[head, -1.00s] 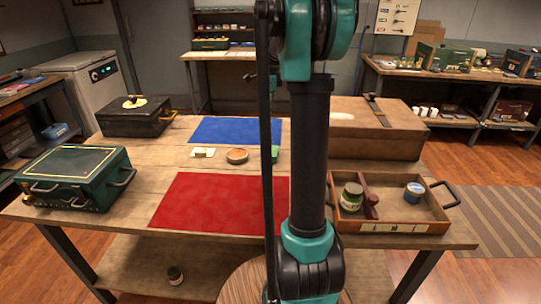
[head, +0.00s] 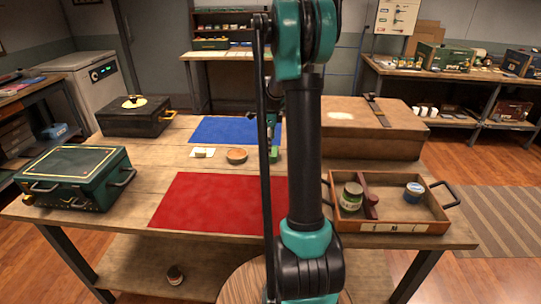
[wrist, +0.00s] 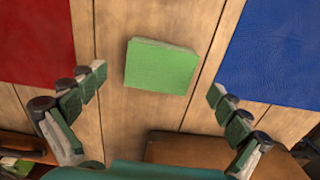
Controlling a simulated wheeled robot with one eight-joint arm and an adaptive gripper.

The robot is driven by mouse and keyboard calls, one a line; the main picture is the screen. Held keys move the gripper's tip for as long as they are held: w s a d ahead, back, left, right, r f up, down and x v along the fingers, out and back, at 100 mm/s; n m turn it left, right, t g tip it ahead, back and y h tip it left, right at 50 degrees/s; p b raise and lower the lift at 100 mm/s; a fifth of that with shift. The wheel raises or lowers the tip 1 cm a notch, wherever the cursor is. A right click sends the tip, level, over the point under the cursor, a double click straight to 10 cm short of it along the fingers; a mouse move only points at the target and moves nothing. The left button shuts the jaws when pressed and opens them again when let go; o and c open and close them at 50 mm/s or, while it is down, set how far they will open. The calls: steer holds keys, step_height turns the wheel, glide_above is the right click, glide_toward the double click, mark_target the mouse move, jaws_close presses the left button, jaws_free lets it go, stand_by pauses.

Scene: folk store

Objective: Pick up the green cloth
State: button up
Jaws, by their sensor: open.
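The green cloth (wrist: 161,66) is a small folded green block. It lies on the wooden table between the red mat and the blue mat. My gripper (wrist: 157,82) is open and empty above the cloth. Its two fingers are spread to the left and right of the cloth, with gaps on both sides. In the head view the gripper is partly hidden by my arm.
The red mat (head: 205,200) and blue mat (head: 212,130) lie flat. A large brown case (head: 370,140) and a wooden tray (head: 430,225) stand on the right, a green case (head: 75,170) on the left.

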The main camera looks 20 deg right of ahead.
steer(key=shift+f, duration=1.3)
steer(key=shift+c, duration=0.6)
steer(key=c, duration=1.1)
steer(key=shift+r, duration=0.1)
step_height(320, 180, up, 20)
